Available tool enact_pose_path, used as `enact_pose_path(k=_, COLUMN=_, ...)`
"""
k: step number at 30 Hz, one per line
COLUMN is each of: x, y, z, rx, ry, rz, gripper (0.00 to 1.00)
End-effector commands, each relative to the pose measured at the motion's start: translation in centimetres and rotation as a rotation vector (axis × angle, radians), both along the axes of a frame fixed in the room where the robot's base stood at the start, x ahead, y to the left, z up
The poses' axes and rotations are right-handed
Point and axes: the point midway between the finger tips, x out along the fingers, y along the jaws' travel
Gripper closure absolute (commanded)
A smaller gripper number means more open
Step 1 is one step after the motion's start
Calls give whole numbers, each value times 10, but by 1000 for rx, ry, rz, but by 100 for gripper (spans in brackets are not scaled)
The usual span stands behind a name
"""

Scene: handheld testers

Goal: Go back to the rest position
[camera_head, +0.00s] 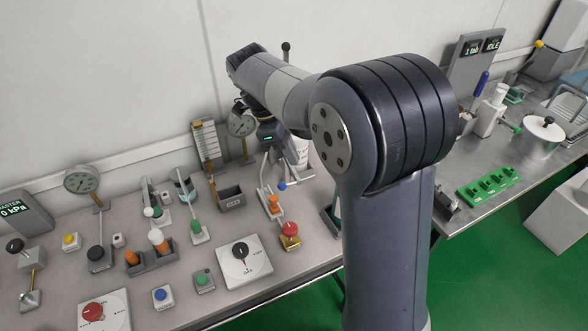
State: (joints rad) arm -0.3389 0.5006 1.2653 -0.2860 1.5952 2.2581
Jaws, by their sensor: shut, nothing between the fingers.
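My arm rises in the right middle of the head view and reaches left over the bench. My gripper (273,163) hangs below the wrist with the green light, above the back part of the bench. It is small in the picture and partly merges with the testers behind it. It is shut, and I see nothing held in it. A white-and-blue lever piece (282,186) and an orange-topped tester (273,203) stand just below it.
The grey bench (190,297) holds several testers: a dial plate (245,261), a red knob (290,229), a gauge (83,180) and a grey bin (230,197). At right stand a green block row (489,187) and a pot (541,139). Green floor (503,265) is open in front.

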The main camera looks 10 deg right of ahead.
Motion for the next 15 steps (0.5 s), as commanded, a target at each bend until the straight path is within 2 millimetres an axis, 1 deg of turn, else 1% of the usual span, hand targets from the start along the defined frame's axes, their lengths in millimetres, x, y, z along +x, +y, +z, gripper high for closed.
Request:
enact_pose_path(k=1, x=2, y=4, z=10, rx=1, ry=-3, rz=1, gripper=100)
enact_pose_path(k=3, x=4, y=6, z=19, rx=1, ry=-2, rz=2, gripper=100)
enact_pose_path(k=6, x=5, y=9, z=28, rx=1, ry=-1, rz=1, gripper=100)
enact_pose_path(k=9, x=6, y=11, z=32, rx=1, ry=0, rz=1, gripper=100)
enact_pose_path(k=15, x=6, y=11, z=33, rx=1, ry=0, rz=1, gripper=100)
